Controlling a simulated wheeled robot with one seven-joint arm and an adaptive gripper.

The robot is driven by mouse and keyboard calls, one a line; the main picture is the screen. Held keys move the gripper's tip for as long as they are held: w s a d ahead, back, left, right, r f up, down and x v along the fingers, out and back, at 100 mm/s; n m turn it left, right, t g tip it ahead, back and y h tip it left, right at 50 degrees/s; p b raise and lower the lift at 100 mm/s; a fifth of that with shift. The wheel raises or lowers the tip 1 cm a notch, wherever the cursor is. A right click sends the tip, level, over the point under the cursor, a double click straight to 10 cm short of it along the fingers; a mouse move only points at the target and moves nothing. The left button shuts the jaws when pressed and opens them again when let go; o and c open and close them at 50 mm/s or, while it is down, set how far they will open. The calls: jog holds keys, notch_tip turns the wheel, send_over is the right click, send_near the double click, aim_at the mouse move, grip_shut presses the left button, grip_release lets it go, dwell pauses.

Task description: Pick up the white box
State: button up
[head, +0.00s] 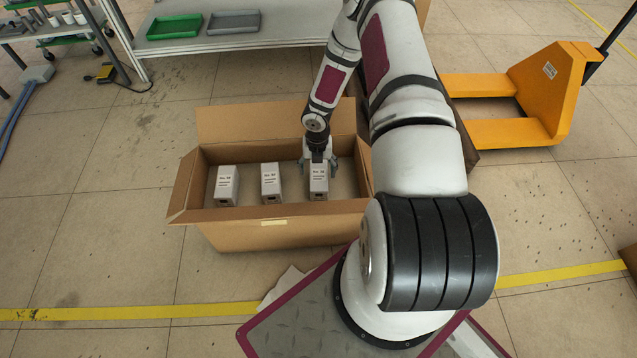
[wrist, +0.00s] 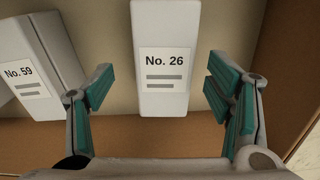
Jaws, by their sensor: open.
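A white box labelled No. 26 (head: 319,184) stands in the right part of an open cardboard carton. In the wrist view the No. 26 box (wrist: 166,40) is centred between my fingers, with a gap on each side. My gripper (head: 319,166) is open over this box; the fingers show left and right of it in the wrist view (wrist: 158,88). How deep they reach beside it I cannot tell. Two more white boxes stand in the carton, one in the middle (head: 270,184) and one at the left (head: 227,186). A neighbouring box labelled No. 59 (wrist: 34,70) shows left of my fingers.
The cardboard carton (head: 285,234) has raised walls and open flaps around the boxes. A table (head: 268,40) with a green tray (head: 174,26) and a grey tray (head: 234,21) stands behind. An orange pallet jack (head: 548,90) is at the right. Floor left of the carton is clear.

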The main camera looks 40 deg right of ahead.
aim_at(319, 175)
jog(key=f+b, duration=0.1)
jog(key=f, duration=0.2)
jog(key=f+b, duration=0.1)
jog(key=f, duration=0.1)
jog(key=shift+s+d+f+b, duration=0.1)
jog(key=shift+s+f+b, duration=0.15)
jog(key=shift+f+b, duration=0.1)
jog(key=shift+r, duration=0.15)
jog(key=c, duration=1.5)
